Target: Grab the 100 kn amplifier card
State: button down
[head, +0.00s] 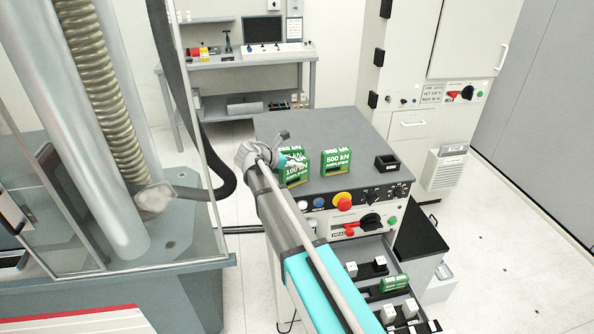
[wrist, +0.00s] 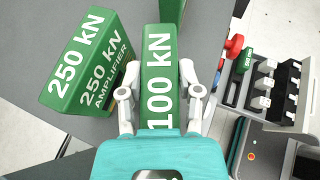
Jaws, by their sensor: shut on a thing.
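The 100 kN amplifier card (wrist: 159,75) is a green block with white lettering. In the wrist view it stands between the two pale fingers of my gripper (wrist: 161,98), which are shut on its sides. In the head view the card (head: 297,173) is at the left part of the grey cabinet top, with my gripper (head: 284,163) at it and partly hidden by the arm. I cannot tell whether it still touches the top. The green 250 kN card (wrist: 82,65) stands close to its left in the wrist view.
The 500 kN card (head: 336,163) stands to the right on the cabinet top (head: 350,130), with a small black holder (head: 386,163) beyond it. Knobs and a red-yellow button (head: 342,201) line the front panel. Below, a tray holds another green card (head: 395,284) and white-topped pieces.

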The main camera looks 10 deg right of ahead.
jog(key=shift+r, duration=0.15)
notch_tip(320, 180, up, 3)
jog(key=p, duration=0.3)
jog(key=s+a+r+p, duration=0.4)
jog(key=s+r+p, duration=0.5)
jog(key=s, duration=0.4)
jog(key=shift+s+r+p, duration=0.2)
jog(key=shift+r+p, duration=0.15)
jog(key=shift+p, duration=0.2)
jog(key=shift+f, duration=0.1)
